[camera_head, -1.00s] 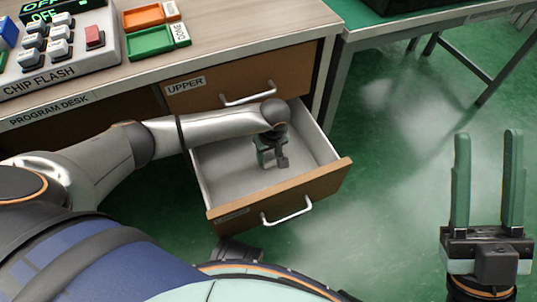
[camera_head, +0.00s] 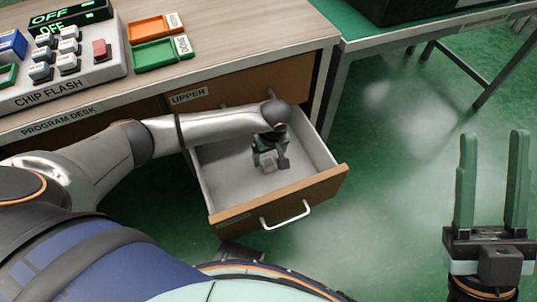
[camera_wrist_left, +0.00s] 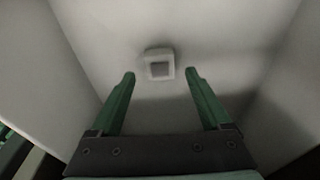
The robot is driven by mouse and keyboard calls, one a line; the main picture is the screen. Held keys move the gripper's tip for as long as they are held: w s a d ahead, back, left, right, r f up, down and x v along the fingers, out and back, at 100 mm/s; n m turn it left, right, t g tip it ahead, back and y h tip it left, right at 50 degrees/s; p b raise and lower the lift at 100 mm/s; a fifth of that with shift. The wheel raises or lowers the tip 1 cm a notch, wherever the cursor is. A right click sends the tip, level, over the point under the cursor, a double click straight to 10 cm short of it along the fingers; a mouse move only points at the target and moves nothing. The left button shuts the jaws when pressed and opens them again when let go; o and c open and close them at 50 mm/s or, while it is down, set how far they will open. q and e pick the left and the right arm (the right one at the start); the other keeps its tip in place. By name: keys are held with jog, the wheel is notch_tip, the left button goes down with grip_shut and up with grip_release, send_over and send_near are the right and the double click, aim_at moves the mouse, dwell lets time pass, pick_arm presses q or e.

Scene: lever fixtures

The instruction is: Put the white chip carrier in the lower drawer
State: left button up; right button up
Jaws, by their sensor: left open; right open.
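The lower drawer (camera_head: 232,217) is pulled open beneath the upper drawer (camera_head: 235,86). The white chip carrier (camera_wrist_left: 159,57), a small pale square with a darker centre, lies on the drawer floor in the left wrist view. It also shows small and pale in the head view (camera_head: 268,166). My left gripper (camera_head: 270,160) reaches into the drawer from above. In the left wrist view its open fingers (camera_wrist_left: 160,74) point at the carrier, which appears just beyond the tips and apart from both. My right gripper (camera_head: 491,137) is open and empty, fingers up, at the right.
The desk top (camera_head: 225,20) holds the CHIP FLASH panel (camera_head: 65,70), an orange tray (camera_head: 152,28) and a green tray (camera_head: 155,53). A green-topped table (camera_head: 362,30) with a dark box stands at the back right. The green floor between is clear.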

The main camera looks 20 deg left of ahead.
aim_at(270, 167)
pick_arm(q)
notch_tip(270, 167, up, 9)
jog(key=d+p, duration=0.1)
jog(key=p, duration=0.5)
jog(key=shift+s, duration=0.45)
pick_arm(e)
notch_tip(270, 167, up, 7)
jog(key=shift+d+n, duration=0.4)
jog(key=shift+d, duration=0.05)
